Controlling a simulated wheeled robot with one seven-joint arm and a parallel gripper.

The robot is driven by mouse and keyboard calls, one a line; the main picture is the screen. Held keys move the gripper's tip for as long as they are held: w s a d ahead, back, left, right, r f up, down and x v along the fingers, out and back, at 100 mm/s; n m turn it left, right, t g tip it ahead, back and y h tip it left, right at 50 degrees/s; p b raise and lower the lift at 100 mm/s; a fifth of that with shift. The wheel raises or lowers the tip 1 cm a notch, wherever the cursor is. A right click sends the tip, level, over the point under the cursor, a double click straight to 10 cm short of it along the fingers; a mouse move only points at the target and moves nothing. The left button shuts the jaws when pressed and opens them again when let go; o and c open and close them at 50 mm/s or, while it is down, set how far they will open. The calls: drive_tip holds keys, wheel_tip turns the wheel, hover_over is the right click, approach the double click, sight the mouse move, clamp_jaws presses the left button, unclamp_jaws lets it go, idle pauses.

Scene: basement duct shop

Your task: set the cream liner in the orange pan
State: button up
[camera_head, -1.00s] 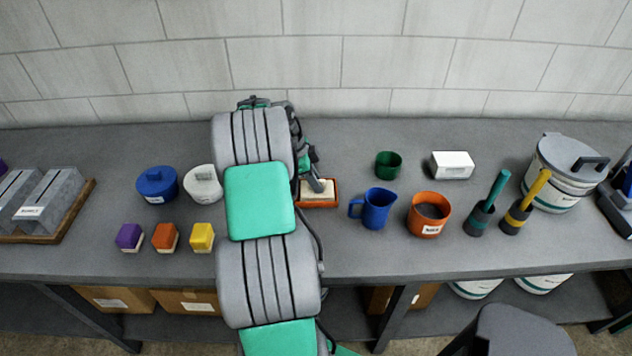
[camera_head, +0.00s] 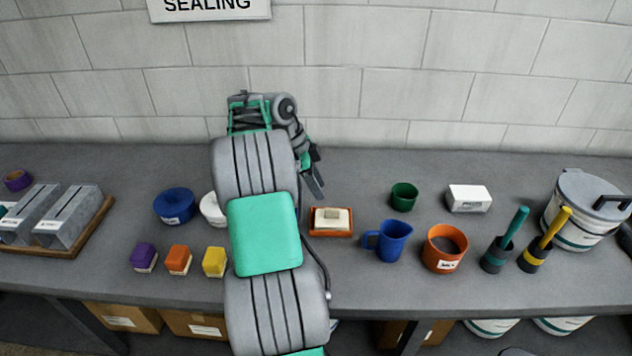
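The orange pan (camera_head: 318,235) is a shallow rectangular tray on the bench, just right of my arm. The cream liner (camera_head: 340,224) is a pale block with a small raised piece on top. It sits inside the pan and looks about level, with the orange rim showing around it. My gripper (camera_head: 315,184) is above and behind the pan, apart from the liner, with nothing seen in it. My wrist and the viewing angle partly hide the fingers, so their gap is unclear.
A blue jug (camera_head: 391,241), an orange mug (camera_head: 444,249), a green cup (camera_head: 403,197) and a white box (camera_head: 468,198) stand right of the pan. A white lidded pot (camera_head: 212,210) is partly hidden behind my arm. Small coloured blocks (camera_head: 179,260) stand left.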

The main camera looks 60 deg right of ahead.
drive_tip(key=w+a+r+n+t+h, duration=0.1)
drive_tip(key=w+a+r+n+t, duration=0.15)
drive_tip(key=w+a+n, duration=0.4)
drive_tip(key=w+a+r+n+t, duration=0.1)
drive_tip(key=w+a+r+n, duration=0.2)
drive_tip(key=a, duration=0.6)
drive_tip(key=w+a+r+n+t+h, duration=0.1)
drive_tip(key=w+a+r+n, duration=0.2)
drive_tip(key=a+n, duration=0.4)
drive_tip(key=s+a+f+n+t+y, duration=0.1)
drive_tip(key=s+a+n+t+y, duration=0.1)
drive_tip(key=a+n, duration=0.5)
drive_tip(key=s+a+f+n+t+y, duration=0.1)
drive_tip(key=a+n, duration=0.6)
drive_tip(key=a, duration=1)
drive_tip(key=shift+s+a+f+t+y, duration=0.45)
drive_tip(key=shift+s+f, duration=0.25)
drive_tip(key=shift+s, duration=0.55)
drive_tip(key=shift+d, duration=0.1)
